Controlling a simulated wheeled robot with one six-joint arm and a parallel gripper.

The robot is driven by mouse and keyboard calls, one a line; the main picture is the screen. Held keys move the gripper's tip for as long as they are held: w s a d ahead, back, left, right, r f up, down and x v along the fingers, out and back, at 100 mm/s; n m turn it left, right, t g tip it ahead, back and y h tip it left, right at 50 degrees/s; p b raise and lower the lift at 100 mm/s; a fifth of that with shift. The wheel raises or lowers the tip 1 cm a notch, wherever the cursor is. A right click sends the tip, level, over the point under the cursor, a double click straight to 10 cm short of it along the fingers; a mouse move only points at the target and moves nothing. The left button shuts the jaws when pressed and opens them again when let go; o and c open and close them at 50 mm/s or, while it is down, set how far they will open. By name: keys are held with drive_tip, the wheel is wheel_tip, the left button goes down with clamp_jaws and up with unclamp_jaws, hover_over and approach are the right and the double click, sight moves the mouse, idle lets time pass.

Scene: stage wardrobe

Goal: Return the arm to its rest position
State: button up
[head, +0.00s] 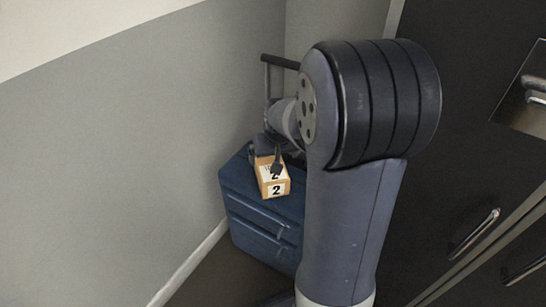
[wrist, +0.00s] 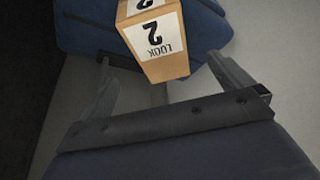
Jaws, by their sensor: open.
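My gripper (head: 265,156) is at the far end of my arm, low over the blue suitcase, at the top of a small cardboard box (head: 273,181). The box has white labels with a "2". In the wrist view my gripper (wrist: 158,60) is open, with its two fingers spread wide. The box (wrist: 160,66) shows there beyond and between the fingertips, with "LOOK 2" on its label. I cannot tell whether a finger touches it. My arm hides part of the suitcase in the head view.
The box rests on the blue suitcase (head: 262,222), which has a dark upright handle and stands by the grey wall (head: 130,150). Dark cabinet doors (head: 450,170) with metal handles stand close on the right. A narrow strip of floor shows at the bottom.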

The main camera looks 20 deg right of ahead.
sight(270, 164)
idle(0.3)
drive_tip(key=b+x, duration=0.3)
drive_tip(key=x, duration=0.9)
drive_tip(key=shift+s+f+b, duration=0.1)
drive_tip(key=shift+s+b, duration=0.05)
drive_tip(key=shift+b, duration=0.2)
drive_tip(key=shift+r+p, duration=0.25)
drive_tip(key=shift+p, duration=0.05)
drive_tip(key=shift+r+p, duration=0.45)
drive_tip(key=shift+r, duration=1.15)
